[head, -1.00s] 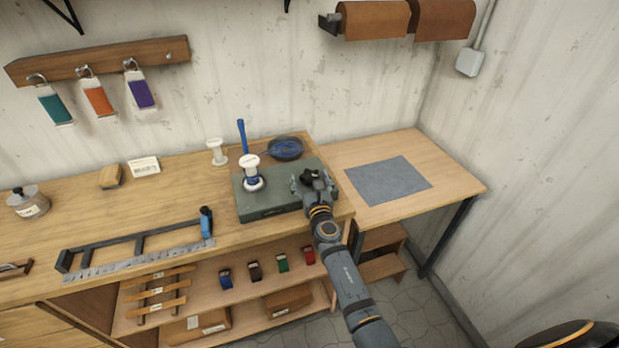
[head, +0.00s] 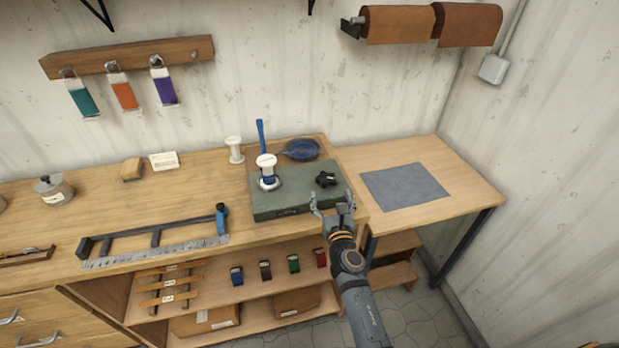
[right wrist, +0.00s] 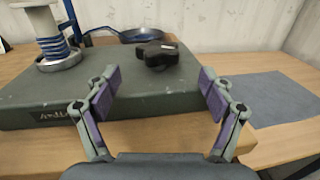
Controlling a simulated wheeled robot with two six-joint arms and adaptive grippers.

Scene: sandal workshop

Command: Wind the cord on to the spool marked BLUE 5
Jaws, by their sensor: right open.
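A green winder box (head: 285,205) stands on the bench with a white spool (head: 267,163) upright on its left part. Blue cord is wound round the spool's lower part, as the right wrist view shows on the spool (right wrist: 50,35). A black star knob (head: 326,179) sits on the box's right part. A blue coil of cord (head: 302,149) lies in a dark dish behind the box. My right gripper (head: 332,200) is open and empty at the box's front right edge, its fingers (right wrist: 158,88) apart in front of the knob and not touching it. My left gripper is out of view.
A second white spool (head: 235,150) stands on the bench behind the box. A blue upright post (head: 261,138) rises behind the spool on the box. A grey mat (head: 404,186) lies on the clear right table. A black frame with a ruler (head: 155,240) lies at the front left.

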